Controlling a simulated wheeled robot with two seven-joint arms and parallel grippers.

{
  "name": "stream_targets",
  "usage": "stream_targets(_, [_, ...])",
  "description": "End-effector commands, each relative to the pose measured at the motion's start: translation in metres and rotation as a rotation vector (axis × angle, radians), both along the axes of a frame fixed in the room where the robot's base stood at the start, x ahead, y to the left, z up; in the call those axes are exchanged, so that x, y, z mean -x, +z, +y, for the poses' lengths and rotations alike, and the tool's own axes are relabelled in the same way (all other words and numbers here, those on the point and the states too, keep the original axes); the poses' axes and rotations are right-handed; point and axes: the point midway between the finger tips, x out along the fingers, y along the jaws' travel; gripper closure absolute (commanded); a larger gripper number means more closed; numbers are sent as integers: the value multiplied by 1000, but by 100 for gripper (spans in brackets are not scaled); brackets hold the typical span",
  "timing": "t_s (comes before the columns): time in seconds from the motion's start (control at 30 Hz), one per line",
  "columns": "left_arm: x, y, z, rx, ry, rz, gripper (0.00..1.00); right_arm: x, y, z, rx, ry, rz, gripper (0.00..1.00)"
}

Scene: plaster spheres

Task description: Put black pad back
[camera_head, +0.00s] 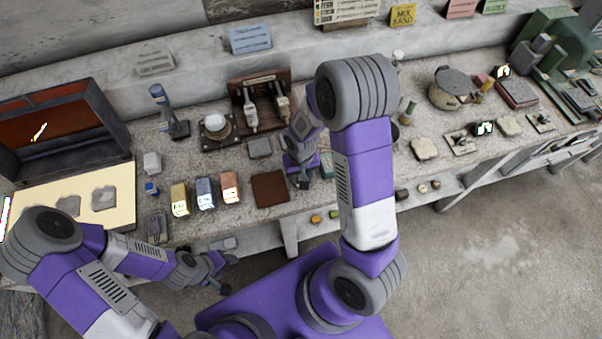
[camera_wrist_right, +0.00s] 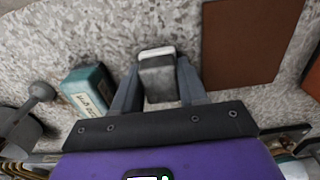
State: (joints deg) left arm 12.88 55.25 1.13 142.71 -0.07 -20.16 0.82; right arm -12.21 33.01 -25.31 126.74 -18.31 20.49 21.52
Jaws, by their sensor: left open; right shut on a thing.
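In the right wrist view, my right gripper (camera_wrist_right: 158,90) is shut on a small dark grey block with a pale end, which looks like the black pad (camera_wrist_right: 158,82). The block sits between both fingers, over the speckled bench top. In the head view, my right gripper (camera_head: 303,180) is at the bench's front part, just right of a brown square plate (camera_head: 270,188); my arm partly hides it. The plate also shows in the wrist view (camera_wrist_right: 245,45), beside the block. My left gripper (camera_head: 226,273) is open and empty, low in front of the bench.
A teal labelled box (camera_wrist_right: 90,90) lies close by my right gripper. Gold, blue and copper bars (camera_head: 204,193) lie left of the brown plate. A grey square pad (camera_head: 259,148) lies behind it. A wooden rack (camera_head: 262,100) stands farther back. The bench's front edge is near.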

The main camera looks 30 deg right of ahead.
Motion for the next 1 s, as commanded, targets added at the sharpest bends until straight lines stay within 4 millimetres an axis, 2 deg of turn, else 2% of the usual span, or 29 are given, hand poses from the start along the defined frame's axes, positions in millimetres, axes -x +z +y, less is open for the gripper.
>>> stream_targets(0.07, [0, -4, 0, 0, 0, 0, 47, 0, -4, 0, 0, 0, 0, 82])
stream_targets(0.1, [0, -2, 0, 0, 0, 0, 47, 0, -3, 0, 0, 0, 0, 52])
stream_targets(0.23, [0, -2, 0, 0, 0, 0, 47, 0, -2, 0, 0, 0, 0, 32])
stream_targets(0.5, [0, -2, 0, 0, 0, 0, 47, 0, -2, 0, 0, 0, 0, 32])
stream_targets(0.63, [0, 3, 0, 0, 0, 0, 47, 0, 6, 0, 0, 0, -2, 32])
stream_targets(0.77, [0, 8, 0, 0, 0, 0, 47, -1, 29, 0, -1, 1, -6, 32])
stream_targets(1.0, [0, 20, 0, 0, 0, 0, 47, -1, 83, 0, -1, 0, -5, 32])
